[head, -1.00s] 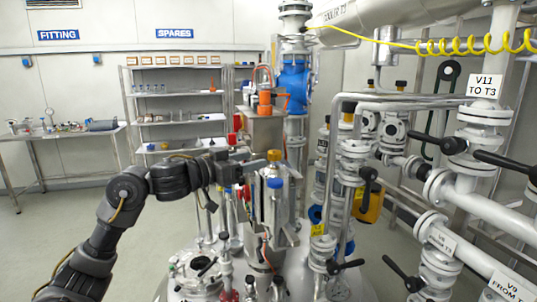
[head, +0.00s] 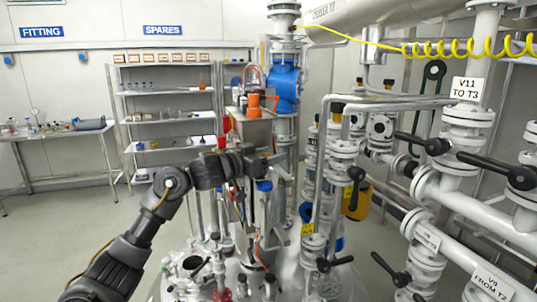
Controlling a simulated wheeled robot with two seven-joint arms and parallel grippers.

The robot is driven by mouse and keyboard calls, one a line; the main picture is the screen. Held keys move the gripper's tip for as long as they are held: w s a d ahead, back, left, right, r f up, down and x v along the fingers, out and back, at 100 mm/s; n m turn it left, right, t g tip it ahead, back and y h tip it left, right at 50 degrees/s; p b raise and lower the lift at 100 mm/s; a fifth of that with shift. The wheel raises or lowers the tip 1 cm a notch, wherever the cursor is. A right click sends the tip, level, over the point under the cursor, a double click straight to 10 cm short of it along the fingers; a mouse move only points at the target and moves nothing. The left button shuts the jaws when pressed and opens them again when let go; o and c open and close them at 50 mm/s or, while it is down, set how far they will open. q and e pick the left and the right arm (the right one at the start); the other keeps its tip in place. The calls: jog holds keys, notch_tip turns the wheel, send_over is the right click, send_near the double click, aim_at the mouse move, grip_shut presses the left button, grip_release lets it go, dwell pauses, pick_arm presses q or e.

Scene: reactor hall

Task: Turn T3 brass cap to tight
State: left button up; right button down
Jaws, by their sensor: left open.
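My left gripper (head: 272,165) reaches in from the left, at the top of the slim metal assembly in the middle of the head view. It is open. The brass cap that showed here earlier is hidden behind the gripper or too small to make out. I cannot tell whether the fingers are around it or touching it. A blue cap (head: 264,185) shows just below the gripper. My right gripper is not in view.
Just behind stand an orange-topped unit (head: 254,103) and a blue pipe fitting (head: 284,88). Valves and pipes (head: 440,200) with black levers crowd the right. Shelves (head: 165,130) and a side table (head: 60,132) stand at the back left. The left floor is clear.

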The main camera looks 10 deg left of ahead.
pick_arm(q)
jog(key=c, duration=1)
jog(key=shift+o, duration=0.2)
jog(key=shift+r+m+g+h+p, duration=0.15)
jog(key=shift+m+g+h+p, duration=0.3)
jog(key=shift+p, duration=0.25)
jog(key=shift+s+d+m+g+h+p, duration=0.1)
jog(key=shift+s+m+g+h+p, duration=0.05)
jog(key=shift+m+g+h+p, duration=1.4)
jog(key=shift+g+h+p, duration=0.05)
jog(key=shift+g+h, duration=0.15)
jog(key=shift+s+d+m+g+h+p, duration=0.1)
jog(key=shift+s+m+g+h+p, duration=0.1)
jog(key=shift+m+g+h, duration=0.4)
jog(key=shift+s+d+m+g+h+p, duration=0.15)
jog(key=shift+m+g, duration=0.25)
jog(key=shift+g, duration=0.4)
jog(key=shift+f, duration=0.2)
jog(key=o, duration=1)
jog(key=shift+c, duration=0.2)
